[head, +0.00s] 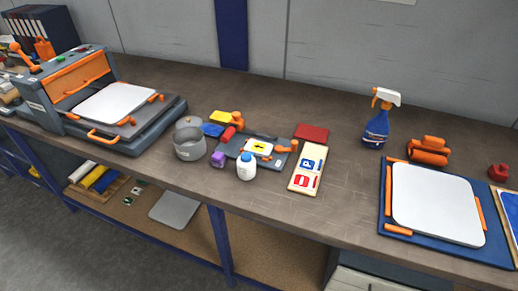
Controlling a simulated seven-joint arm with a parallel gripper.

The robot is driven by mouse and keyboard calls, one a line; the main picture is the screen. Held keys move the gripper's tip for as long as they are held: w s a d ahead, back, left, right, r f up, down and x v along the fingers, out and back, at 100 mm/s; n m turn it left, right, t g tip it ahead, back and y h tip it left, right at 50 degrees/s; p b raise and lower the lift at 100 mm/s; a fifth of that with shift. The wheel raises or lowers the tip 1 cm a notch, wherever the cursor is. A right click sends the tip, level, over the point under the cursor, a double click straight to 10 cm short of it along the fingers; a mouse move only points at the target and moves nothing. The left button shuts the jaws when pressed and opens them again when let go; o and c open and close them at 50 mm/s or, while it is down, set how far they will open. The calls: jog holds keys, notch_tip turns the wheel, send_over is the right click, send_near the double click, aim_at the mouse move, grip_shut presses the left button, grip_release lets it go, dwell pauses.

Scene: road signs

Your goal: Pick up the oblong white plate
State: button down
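Several plates could fit the task's words. A narrow oblong off-white plate (317,154) with a blue and a red pictogram lies near the middle of the bench. A large white plate with rounded corners (437,203) lies on a blue board at the right. Another white rounded plate (115,103) lies on the grey press at the left. My gripper is not in view.
Between them are a grey pot (188,143), a white bottle (246,167), a grey tray with a small yellow-marked sign (257,146) and a red block (311,132). A spray bottle (376,128) and orange roller (428,152) stand right. Bench front between is clear.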

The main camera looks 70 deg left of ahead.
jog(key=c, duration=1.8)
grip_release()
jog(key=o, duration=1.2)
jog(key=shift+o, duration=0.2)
